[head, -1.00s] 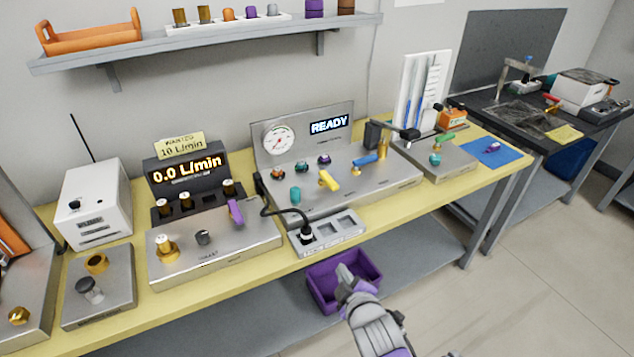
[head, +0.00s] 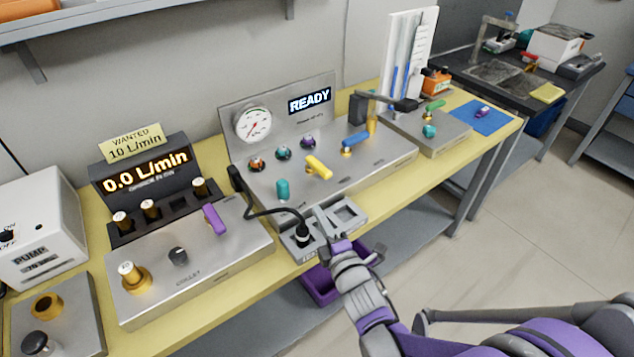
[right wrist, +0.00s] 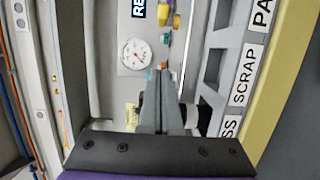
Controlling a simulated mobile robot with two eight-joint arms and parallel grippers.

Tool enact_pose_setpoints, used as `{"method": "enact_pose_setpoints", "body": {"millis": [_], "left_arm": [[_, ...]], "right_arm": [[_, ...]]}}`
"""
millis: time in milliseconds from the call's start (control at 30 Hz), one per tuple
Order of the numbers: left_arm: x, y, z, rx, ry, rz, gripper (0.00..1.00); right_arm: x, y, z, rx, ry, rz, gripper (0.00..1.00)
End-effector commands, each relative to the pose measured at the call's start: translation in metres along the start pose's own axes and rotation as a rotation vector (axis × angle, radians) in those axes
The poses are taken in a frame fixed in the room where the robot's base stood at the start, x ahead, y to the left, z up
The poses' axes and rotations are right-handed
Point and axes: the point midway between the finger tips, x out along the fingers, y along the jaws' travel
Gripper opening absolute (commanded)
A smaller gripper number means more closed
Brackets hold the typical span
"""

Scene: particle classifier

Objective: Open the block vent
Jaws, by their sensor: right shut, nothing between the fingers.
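The steel gauge block (head: 375,168) stands mid-table with a dial gauge (head: 254,125) and a display reading READY (head: 310,101). On its top are a yellow lever (head: 318,167), a blue lever (head: 356,139), a teal knob (head: 282,189) and three small coloured knobs (head: 283,154). Its labels are too small to read, so I cannot tell which is the vent. My right gripper (head: 320,213) is shut and empty, over the grey slotted tray in front of the block. In the right wrist view its closed fingers (right wrist: 160,82) point toward the block. My left gripper is not visible.
A black plug and cable (head: 302,232) stand in the grey slotted tray (head: 352,212). The collet block (head: 215,262) with a purple lever is at left, under a 0.0 L/min display (head: 146,171). A smaller block (head: 440,135) is at right. A purple bin (head: 318,284) is below.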

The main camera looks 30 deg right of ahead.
Motion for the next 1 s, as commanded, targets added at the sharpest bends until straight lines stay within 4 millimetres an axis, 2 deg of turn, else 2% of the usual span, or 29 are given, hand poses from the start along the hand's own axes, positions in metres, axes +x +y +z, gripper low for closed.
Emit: {"method": "enact_pose_setpoints", "body": {"millis": [167,267,600,1000], "left_arm": [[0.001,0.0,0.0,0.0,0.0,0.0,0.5],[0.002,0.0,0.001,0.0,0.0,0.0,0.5],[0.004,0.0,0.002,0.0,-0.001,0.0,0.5],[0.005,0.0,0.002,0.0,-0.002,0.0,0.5]], "right_arm": [[0.012,0.0,0.0,0.001,0.001,-0.001,0.0],[0.029,-0.001,0.0,0.002,0.001,-0.001,0.0],[0.103,-0.001,0.0,0.002,0.0,-0.001,0.0],[0.109,0.0,0.034,0.0,-0.002,0.0,0.0]]}}
